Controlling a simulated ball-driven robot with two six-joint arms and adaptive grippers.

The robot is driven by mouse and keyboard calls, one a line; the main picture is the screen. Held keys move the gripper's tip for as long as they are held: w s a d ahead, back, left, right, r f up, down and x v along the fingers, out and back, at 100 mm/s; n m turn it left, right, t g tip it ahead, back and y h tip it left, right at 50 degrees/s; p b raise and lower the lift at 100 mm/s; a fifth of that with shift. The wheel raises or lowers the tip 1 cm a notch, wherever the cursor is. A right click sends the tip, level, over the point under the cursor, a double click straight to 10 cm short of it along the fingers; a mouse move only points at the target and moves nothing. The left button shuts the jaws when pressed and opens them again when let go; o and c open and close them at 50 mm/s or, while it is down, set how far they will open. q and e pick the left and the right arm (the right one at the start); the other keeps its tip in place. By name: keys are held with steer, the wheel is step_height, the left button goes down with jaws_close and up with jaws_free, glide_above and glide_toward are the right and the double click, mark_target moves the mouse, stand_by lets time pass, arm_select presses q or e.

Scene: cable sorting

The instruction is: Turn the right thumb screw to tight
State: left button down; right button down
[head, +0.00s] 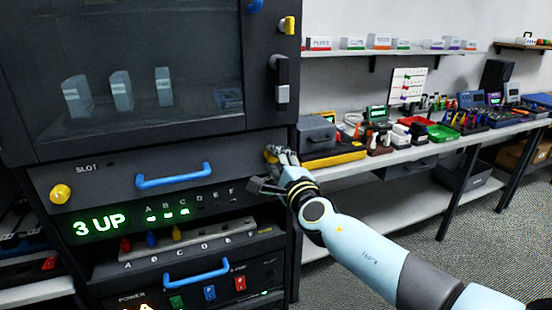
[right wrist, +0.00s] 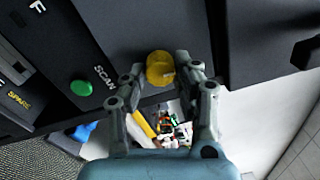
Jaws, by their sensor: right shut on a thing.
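The right thumb screw (head: 270,156) is a yellow knob at the right end of the slot panel (head: 120,172). It also shows in the right wrist view (right wrist: 159,66), between my fingertips, with a small tab on its face. My right gripper (head: 281,158) is shut on it, one finger on each side. Whether the screw is tight cannot be told. The left thumb screw (head: 60,194), also yellow, is at the panel's left end. My left gripper is not in view.
A blue handle (head: 174,176) spans the slot panel, and another blue handle (head: 197,275) is below. A green SCAN button (right wrist: 80,88) is near the gripper in the wrist view. A bench (head: 400,148) with several devices and cables stands to the right.

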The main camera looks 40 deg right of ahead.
steer(key=shift+n, duration=0.6)
steer(key=shift+f, duration=0.1)
steer(key=c, duration=1)
jaws_free()
steer(key=v, duration=1.2)
